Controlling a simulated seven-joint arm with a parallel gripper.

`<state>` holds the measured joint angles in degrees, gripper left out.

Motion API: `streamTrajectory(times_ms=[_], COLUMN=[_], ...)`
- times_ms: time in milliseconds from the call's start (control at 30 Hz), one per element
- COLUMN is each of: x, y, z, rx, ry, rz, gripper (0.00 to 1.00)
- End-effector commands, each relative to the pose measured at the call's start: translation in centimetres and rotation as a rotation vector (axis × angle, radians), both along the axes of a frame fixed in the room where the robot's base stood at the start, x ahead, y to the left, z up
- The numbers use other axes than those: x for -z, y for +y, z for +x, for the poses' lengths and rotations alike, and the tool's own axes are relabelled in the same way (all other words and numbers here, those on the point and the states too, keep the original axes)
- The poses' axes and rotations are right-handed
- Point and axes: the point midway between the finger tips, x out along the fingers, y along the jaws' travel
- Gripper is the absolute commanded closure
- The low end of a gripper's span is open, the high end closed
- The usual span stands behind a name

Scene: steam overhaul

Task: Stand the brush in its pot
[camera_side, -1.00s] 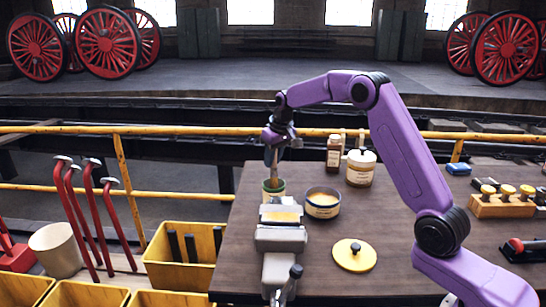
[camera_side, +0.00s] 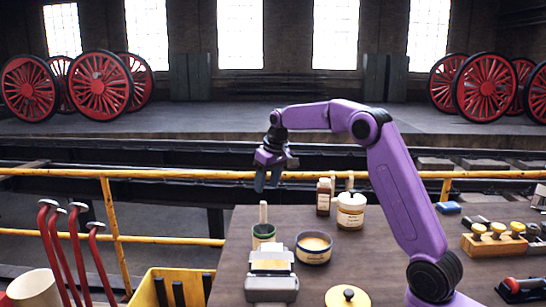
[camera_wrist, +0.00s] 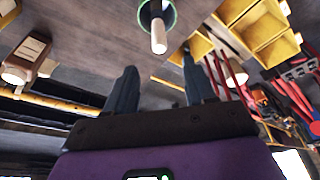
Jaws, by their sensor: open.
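The brush stands handle-up in its green-rimmed pot (camera_side: 263,237), with its pale wooden handle (camera_side: 263,212) rising above the rim. Its bristles are hidden inside the pot. In the wrist view the pot's green rim (camera_wrist: 144,18) encircles the brush, and the handle (camera_wrist: 159,40) points toward the camera. My gripper (camera_side: 268,182) is above the pot, clear of the handle top. In the wrist view its two dark fingers (camera_wrist: 158,72) are apart with nothing between them.
A vise (camera_side: 270,268) sits directly in front of the pot. An open tin (camera_side: 313,247) stands to the pot's right. A labelled jar (camera_side: 350,212) and a brown bottle (camera_side: 323,196) stand behind. A yellow lid (camera_side: 348,297) lies at the front. Yellow bins (camera_side: 170,274) are at the left.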

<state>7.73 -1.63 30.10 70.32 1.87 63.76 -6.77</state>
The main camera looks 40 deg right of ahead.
Motion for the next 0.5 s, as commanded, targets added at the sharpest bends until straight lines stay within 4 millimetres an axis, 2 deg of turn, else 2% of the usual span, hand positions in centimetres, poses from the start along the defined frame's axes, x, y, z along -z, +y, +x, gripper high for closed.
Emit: streamTrajectory(times_ms=[33,200,400,500], x=[-1.2,-4.6,-7.6,-8.4], y=[0.0,0.0,0.0,0.0], z=[-0.3,-1.2,-2.1,-2.4], rx=[0.0,0.0,0.0,0.0], ry=[-0.005,-0.004,-0.003,-0.001], rz=[-0.001,-0.001,0.0,0.0], gripper=[0.46,0.46,0.46,0.46])
